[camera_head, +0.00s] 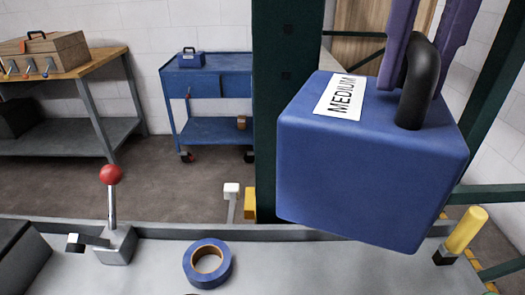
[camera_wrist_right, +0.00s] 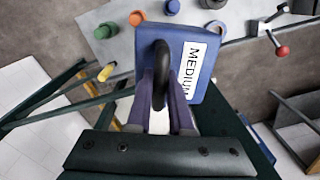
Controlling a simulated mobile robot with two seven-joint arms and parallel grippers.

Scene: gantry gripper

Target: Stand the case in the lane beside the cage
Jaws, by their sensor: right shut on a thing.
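The case is a blue box with a white MEDIUM label and a black handle (camera_head: 425,75); its blue body (camera_head: 370,175) fills the right of the head view. My right gripper (camera_head: 413,68) has purple fingers shut on the handle from above. The case hangs slightly tilted, seemingly in the air; the gap under it cannot be judged. The wrist view shows the fingers (camera_wrist_right: 162,85) on either side of the handle and the case body (camera_wrist_right: 180,33) beyond. A dark green post (camera_head: 285,110) stands just left of the case. I cannot make out the cage or lane for certain. My left gripper is out of view.
A grey bench (camera_head: 150,275) in front carries a red-knobbed lever (camera_head: 112,190) and a blue tape roll (camera_head: 207,263). A blue cart (camera_head: 215,85) and a workbench (camera_head: 95,62) stand behind, across open floor.

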